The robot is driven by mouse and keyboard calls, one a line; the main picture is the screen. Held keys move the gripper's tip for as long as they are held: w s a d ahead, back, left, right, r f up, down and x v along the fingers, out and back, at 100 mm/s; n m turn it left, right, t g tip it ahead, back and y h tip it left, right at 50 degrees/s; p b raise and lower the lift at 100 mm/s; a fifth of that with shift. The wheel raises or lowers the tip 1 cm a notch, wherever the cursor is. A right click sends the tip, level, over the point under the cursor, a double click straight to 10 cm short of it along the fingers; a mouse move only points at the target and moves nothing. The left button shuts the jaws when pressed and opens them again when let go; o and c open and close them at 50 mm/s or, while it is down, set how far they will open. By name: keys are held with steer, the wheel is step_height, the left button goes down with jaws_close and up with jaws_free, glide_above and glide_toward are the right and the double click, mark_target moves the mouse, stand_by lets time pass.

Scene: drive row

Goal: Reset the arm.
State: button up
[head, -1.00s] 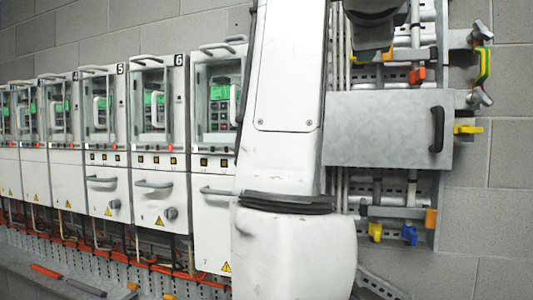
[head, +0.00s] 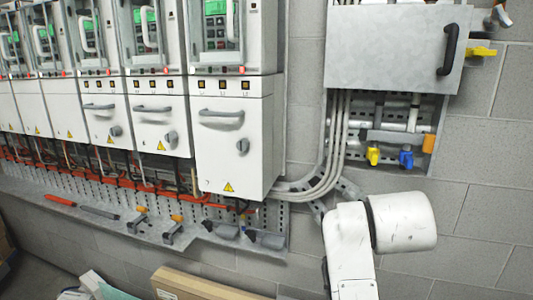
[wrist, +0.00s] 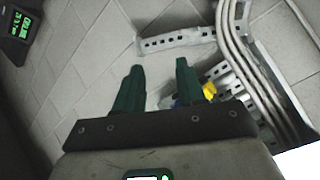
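My arm (head: 365,240) shows in the head view at the lower right, its white links folded low in front of the block wall. My gripper (wrist: 158,68) shows in the wrist view with two dark green fingers apart and nothing between them. It is open. Beyond the fingers, the wrist view shows the block wall, pale cables and perforated metal strips. In the head view my gripper cannot be made out.
A row of white drive cabinets (head: 236,150) runs along the left. A grey panel (head: 390,48) with a black handle hangs at the upper right. Grey cables (head: 325,180) curve below it. Tools lie on a narrow ledge (head: 185,240); a long wooden piece (head: 200,287) is at the bottom.

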steer(key=s+d+f+n+g+y, duration=0.1)
steer(key=s+d+f+n+g, duration=0.15)
steer(key=s+f, duration=0.7)
steer(key=s+d+f+n+g, duration=0.25)
steer(key=s+f, duration=0.45)
steer(key=f, duration=0.6)
steer(key=s+f+n+g, duration=0.1)
steer(key=s+f, duration=0.3)
steer(key=s, duration=0.4)
steer(key=s+f+n+g+y, duration=0.1)
steer(key=s+f, duration=0.3)
steer(key=s, duration=0.4)
steer(key=s+f+n+g+y, duration=0.1)
steer(key=s+f, duration=0.3)
steer(key=s, duration=0.5)
steer(key=shift+a+f+n+g, duration=0.2)
steer(key=shift+f+n+g, duration=0.05)
steer(key=shift+n+g, duration=0.4)
steer(key=shift+s, duration=0.1)
